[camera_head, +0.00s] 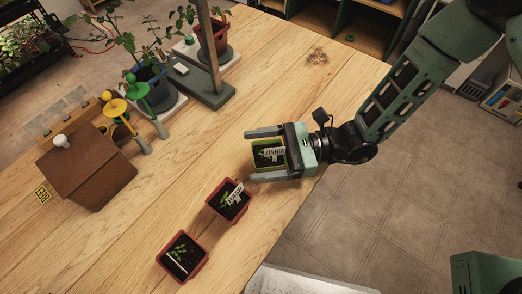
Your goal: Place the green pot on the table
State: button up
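The green pot (269,170) is small and square, with dark soil, a small seedling and a white label reading ZINNIA. It appears to stand upright on the wooden table (310,110), near the table's right edge. My gripper (257,155) reaches in from the right, with one finger above the pot and one below it in the picture. The fingers are spread wide and look slightly apart from the pot's sides. The gripper's palm is close to the pot's right side. The pot's base is partly hidden by the lower finger.
Two red pots with seedlings (216,206) (168,262) stand at the lower left of my gripper. A brown birdhouse (88,175), yellow and green ornaments and larger potted plants (152,80) are at the left and back. Bare table lies between.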

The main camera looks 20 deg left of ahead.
jog(key=shift+r, duration=0.15)
jog(key=shift+w+d, duration=0.15)
jog(key=shift+d, duration=0.05)
jog(key=b+v, duration=0.1)
jog(key=v, duration=1)
jog(key=shift+d+b, duration=0.3)
jog(key=s+d+r+n+g+h, duration=0.2)
jog(key=s+d+r+n+h, duration=0.2)
jog(key=s+r+n+h, duration=0.6)
jog(key=d+r+n+t+h, duration=0.4)
jog(key=d+n+t+h, duration=0.2)
jog(key=n+t, duration=0.3)
jog(key=shift+d+n, duration=0.5)
jog(key=shift+n, duration=0.5)
